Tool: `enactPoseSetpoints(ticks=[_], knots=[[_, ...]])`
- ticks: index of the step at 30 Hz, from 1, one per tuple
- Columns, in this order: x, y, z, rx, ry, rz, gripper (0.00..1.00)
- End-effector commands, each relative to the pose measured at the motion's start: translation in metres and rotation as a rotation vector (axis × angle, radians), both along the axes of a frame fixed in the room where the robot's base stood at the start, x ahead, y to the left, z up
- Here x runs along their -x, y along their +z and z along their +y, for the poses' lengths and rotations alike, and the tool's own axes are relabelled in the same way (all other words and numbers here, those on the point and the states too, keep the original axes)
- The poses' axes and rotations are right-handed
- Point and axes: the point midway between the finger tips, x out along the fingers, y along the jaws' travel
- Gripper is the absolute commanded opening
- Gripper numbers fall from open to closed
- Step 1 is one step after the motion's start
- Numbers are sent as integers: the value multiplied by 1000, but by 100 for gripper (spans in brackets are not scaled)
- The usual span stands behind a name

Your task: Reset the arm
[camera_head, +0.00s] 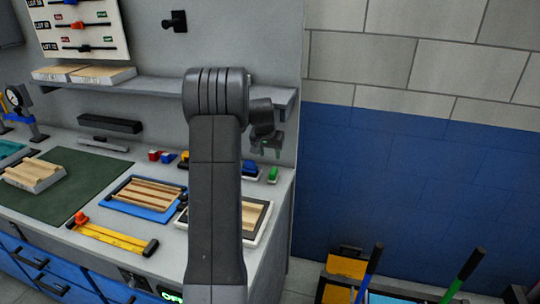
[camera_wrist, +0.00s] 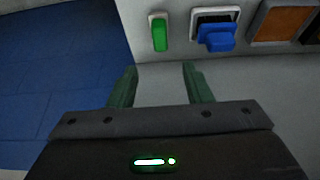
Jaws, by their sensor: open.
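My arm (camera_head: 214,190) stands upright in the middle of the head view and bends over at the top to the right. My gripper (camera_head: 266,146) hangs at the right end of the workbench, near the wall. In the wrist view my gripper (camera_wrist: 160,85) shows two green fingers spread apart, with nothing between them. A green switch (camera_wrist: 159,33) and a blue switch (camera_wrist: 216,38) lie beyond the fingertips, apart from them.
The workbench (camera_head: 262,236) holds a blue tray (camera_head: 118,206) with wood strips, a green mat (camera_head: 100,173) and a yellow tool (camera_head: 112,237). A shelf (camera_head: 150,89) runs above it. Blue wall (camera_head: 400,180) is at right; bins with handled tools (camera_head: 345,268) stand on the floor.

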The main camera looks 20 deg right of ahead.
Motion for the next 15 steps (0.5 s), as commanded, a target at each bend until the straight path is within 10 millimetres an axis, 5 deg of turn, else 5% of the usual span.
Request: enactPoseSetpoints(ticks=[8, 15], knots=[[-1, -5, -1, 0, 0, 2, 45], [-11, -33, -8, -2, 0, 4, 45]])
